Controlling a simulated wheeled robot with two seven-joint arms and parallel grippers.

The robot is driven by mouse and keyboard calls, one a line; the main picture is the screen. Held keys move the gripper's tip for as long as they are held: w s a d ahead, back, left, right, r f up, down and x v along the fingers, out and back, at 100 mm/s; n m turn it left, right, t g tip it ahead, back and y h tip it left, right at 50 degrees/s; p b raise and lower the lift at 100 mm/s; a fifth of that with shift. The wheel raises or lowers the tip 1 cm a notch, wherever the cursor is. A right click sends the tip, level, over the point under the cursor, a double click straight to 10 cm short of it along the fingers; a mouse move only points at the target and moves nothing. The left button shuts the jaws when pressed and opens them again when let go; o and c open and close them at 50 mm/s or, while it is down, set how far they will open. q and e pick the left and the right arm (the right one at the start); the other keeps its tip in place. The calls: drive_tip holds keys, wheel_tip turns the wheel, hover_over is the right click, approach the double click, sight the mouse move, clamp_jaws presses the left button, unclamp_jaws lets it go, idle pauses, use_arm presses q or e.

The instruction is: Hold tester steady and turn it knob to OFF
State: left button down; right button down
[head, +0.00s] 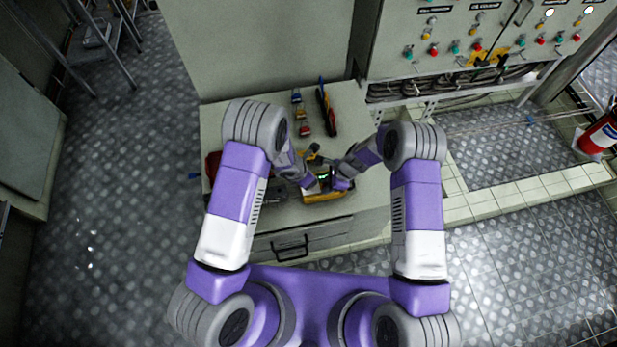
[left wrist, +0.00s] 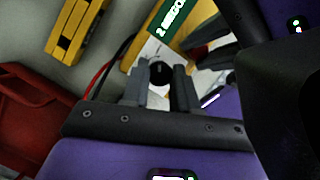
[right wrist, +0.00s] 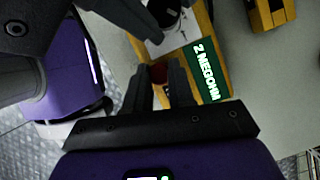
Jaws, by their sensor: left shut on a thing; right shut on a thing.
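The tester (head: 325,196) is a yellow case on the bench top, with a white face and a green display (left wrist: 174,18) reading MEGOHM. The display also shows in the right wrist view (right wrist: 206,70). My left gripper (left wrist: 160,88) is shut around a round black knob (left wrist: 160,73) on the white face. The knob's pointer is not readable. My right gripper (right wrist: 160,88) is shut at the tester's other side, with a round red part (right wrist: 158,73) between its fingers. In the head view the arms partly hide the tester.
A yellow device (left wrist: 76,30) and a red case (left wrist: 35,118) lie nearby. A control panel (head: 480,35) is at the back right. The bench's right side is mostly clear.

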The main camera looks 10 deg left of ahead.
use_arm(q)
drive_tip(key=n, duration=0.2)
drive_tip(key=n+y, duration=0.1)
drive_tip(key=n, duration=0.1)
drive_tip(key=shift+s+d+t+y, duration=0.1)
drive_tip(key=shift+d+t+y, duration=0.05)
drive_tip(key=shift+t+y, duration=0.2)
drive_tip(key=n+y, duration=0.1)
drive_tip(key=n, duration=0.2)
drive_tip(key=n+y, duration=0.1)
drive_tip(key=n, duration=0.1)
drive_tip(key=shift+n+t, duration=0.25)
drive_tip(key=shift+n, duration=0.15)
drive_tip(key=c, duration=0.9)
unclamp_jaws()
drive_tip(key=shift+o, duration=0.2)
drive_tip(key=v, duration=1.2)
